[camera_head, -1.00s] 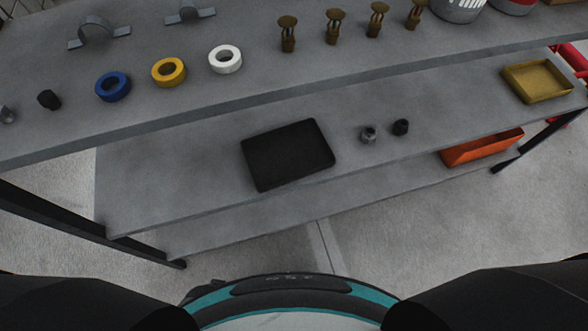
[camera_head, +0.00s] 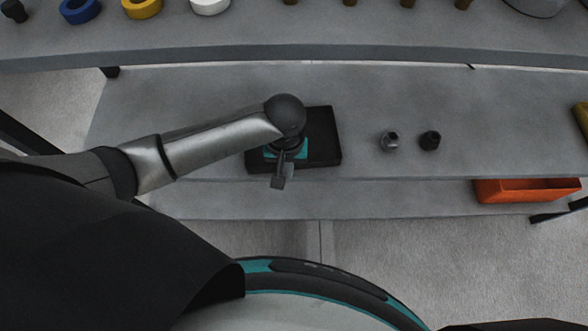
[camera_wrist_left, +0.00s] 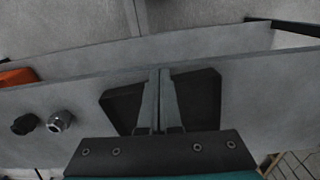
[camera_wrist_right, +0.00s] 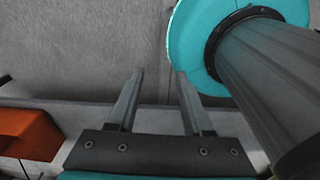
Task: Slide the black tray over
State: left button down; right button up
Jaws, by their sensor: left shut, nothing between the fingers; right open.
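The black tray (camera_head: 322,140) lies on the middle shelf in the head view, left of the small fittings. My left gripper (camera_head: 283,176) is over the tray's left part, with its fingers towards the near edge; my arm hides part of the tray. In the left wrist view the shut fingers (camera_wrist_left: 159,72) cross in front of the tray (camera_wrist_left: 200,100), with nothing between them. I cannot tell whether they touch it. My right gripper shows only in its wrist view, its fingers (camera_wrist_right: 158,72) open and empty.
A metal fitting (camera_head: 389,141) and a black fitting (camera_head: 430,140) stand right of the tray. An orange bin (camera_head: 525,190) is lower right. The upper shelf (camera_head: 300,40) holds tape rolls and runs along behind. The shelf between tray and left end is clear.

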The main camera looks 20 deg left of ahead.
pick_arm(q)
jog(key=shift+w+a+f+b, duration=0.15)
jog(key=shift+w+f+b, duration=0.55)
jog(key=shift+f, duration=0.85)
jog(key=shift+w+a+f+b, duration=0.2)
jog(key=shift+w+f+b, duration=0.45)
jog(key=shift+f, duration=0.95)
jog(key=shift+w+a+f+b, duration=0.15)
jog(key=shift+w+f+b, duration=0.55)
jog(key=shift+f, duration=0.85)
pick_arm(e)
jog(key=shift+s+a+f, duration=0.1)
jog(key=shift+a+f, duration=0.05)
jog(key=shift+f, duration=0.95)
jog(key=shift+s+a+f, duration=0.1)
jog(key=shift+a+f, duration=0.05)
jog(key=shift+f, duration=0.95)
pick_arm(q)
jog(key=shift+s, duration=0.1)
pick_arm(e)
jog(key=shift+r, duration=0.1)
